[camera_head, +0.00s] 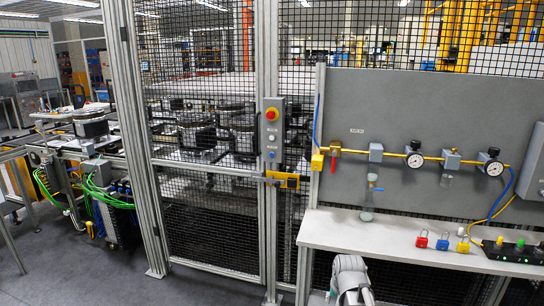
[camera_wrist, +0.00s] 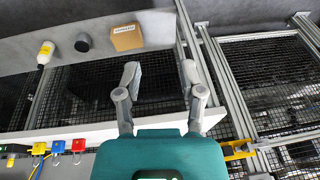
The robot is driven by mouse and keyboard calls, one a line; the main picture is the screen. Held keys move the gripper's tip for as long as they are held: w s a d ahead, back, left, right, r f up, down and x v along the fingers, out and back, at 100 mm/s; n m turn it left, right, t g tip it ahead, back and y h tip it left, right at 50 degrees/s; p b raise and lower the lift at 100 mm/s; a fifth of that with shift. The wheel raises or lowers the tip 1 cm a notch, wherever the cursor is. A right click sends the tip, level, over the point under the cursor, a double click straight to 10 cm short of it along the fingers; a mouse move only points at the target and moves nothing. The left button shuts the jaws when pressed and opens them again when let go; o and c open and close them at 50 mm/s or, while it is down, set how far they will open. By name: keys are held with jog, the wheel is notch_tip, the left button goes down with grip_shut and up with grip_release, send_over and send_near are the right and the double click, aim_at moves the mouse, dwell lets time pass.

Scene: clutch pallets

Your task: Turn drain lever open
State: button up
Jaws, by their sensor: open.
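A drain lever is hard to make out for certain. In the head view, a red lever (camera_head: 333,164) hangs down from a brass valve at the left end of the air line. A clear filter bowl (camera_head: 371,189) hangs below the grey regulator block, with a small fitting near the bench; any lever on it is too small to tell. In the wrist view, my gripper (camera_wrist: 159,74) is open and empty, its two grey fingers spread apart over the bench edge and dark mesh. No lever shows between them. My gripper is not clear in the head view.
The white bench (camera_head: 380,233) stands before the grey panel (camera_head: 440,110). Red (camera_head: 422,239), blue (camera_head: 442,242) and yellow (camera_head: 463,245) padlocks lie near a black button box (camera_head: 513,252). Mesh fencing stands left.

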jog(key=s+a+n+g, duration=0.2)
jog(key=s+n+g, duration=0.1)
jog(key=s, duration=0.7)
jog(key=shift+a+f+n, duration=0.3)
jog(key=shift+a+f, duration=0.05)
jog(key=shift+a, duration=0.05)
